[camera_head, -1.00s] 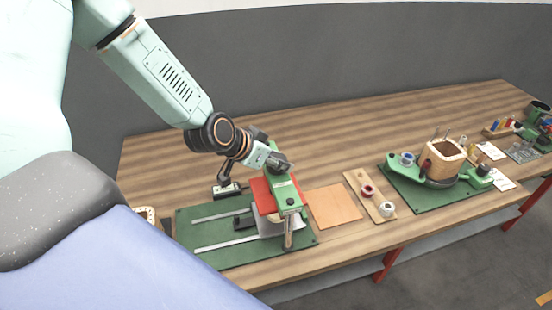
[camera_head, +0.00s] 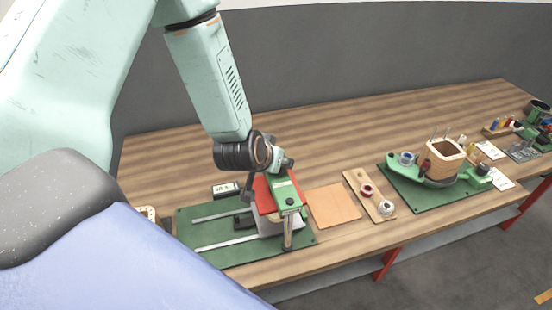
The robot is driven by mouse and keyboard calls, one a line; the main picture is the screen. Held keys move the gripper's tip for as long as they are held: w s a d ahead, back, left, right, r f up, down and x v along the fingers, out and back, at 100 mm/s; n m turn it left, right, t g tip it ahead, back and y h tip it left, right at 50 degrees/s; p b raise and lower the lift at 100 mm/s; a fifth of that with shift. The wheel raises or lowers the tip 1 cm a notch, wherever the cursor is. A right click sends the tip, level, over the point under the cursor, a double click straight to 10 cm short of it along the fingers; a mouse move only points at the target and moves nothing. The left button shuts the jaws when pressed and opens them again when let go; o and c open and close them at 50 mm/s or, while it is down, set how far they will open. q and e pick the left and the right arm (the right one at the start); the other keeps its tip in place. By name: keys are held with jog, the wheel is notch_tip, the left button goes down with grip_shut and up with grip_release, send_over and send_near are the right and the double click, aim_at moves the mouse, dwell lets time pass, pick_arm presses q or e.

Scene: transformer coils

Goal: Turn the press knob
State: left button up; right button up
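The green press (camera_head: 283,190) stands on a green base plate (camera_head: 190,238) with two pale rails, at the near left of the table. A small dark knob (camera_head: 289,201) shows on top of the press's green arm. A red sheet (camera_head: 262,194) lies in the press beside the green arm. My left arm comes down from above, with its wrist behind and above the press. My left gripper (camera_head: 247,191) is mostly hidden behind the wrist; a dark part of it shows just left of the red sheet. Its opening and any contact cannot be made out. My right gripper is out of view.
A small black and white box (camera_head: 225,190) lies behind the base plate. Right of the press are an orange sheet (camera_head: 333,206), a wooden board with spools (camera_head: 360,183), and a green fixture with a wooden coil form (camera_head: 443,160). The back of the table is clear.

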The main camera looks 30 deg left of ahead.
pick_arm(q)
jog(key=n+y, duration=0.2)
jog(key=n, duration=0.1)
jog(key=shift+w+r, duration=0.15)
jog(key=n+g+y+p, duration=0.2)
jog(key=n, duration=0.1)
jog(key=shift+n+g+y+p, duration=0.35)
jog(key=shift+n+g+y, duration=0.2)
jog(key=shift+n, duration=0.65)
jog(key=n+g+y, duration=0.1)
jog(key=n+g, duration=0.1)
jog(key=n, duration=0.1)
jog(key=shift+n+y, duration=0.3)
jog(key=shift+y, duration=0.05)
jog(key=n+g, duration=0.3)
jog(key=n, duration=0.1)
jog(key=shift+w+y, duration=0.1)
jog(key=shift+y, duration=0.2)
jog(key=shift+n+g, duration=0.9)
jog(key=shift+g, duration=0.05)
jog(key=shift+n+g+b, duration=0.35)
jog(key=shift+n+g, duration=0.35)
jog(key=shift+n, duration=0.2)
jog(key=n+g+b, duration=0.1)
jog(key=n+g+h+b, duration=0.1)
jog(key=n, duration=0.1)
jog(key=shift+f, duration=0.25)
jog(key=shift+r+n+g+h+b, duration=0.1)
jog(key=shift+n+g+h+b, duration=0.55)
jog(key=shift+n, duration=0.25)
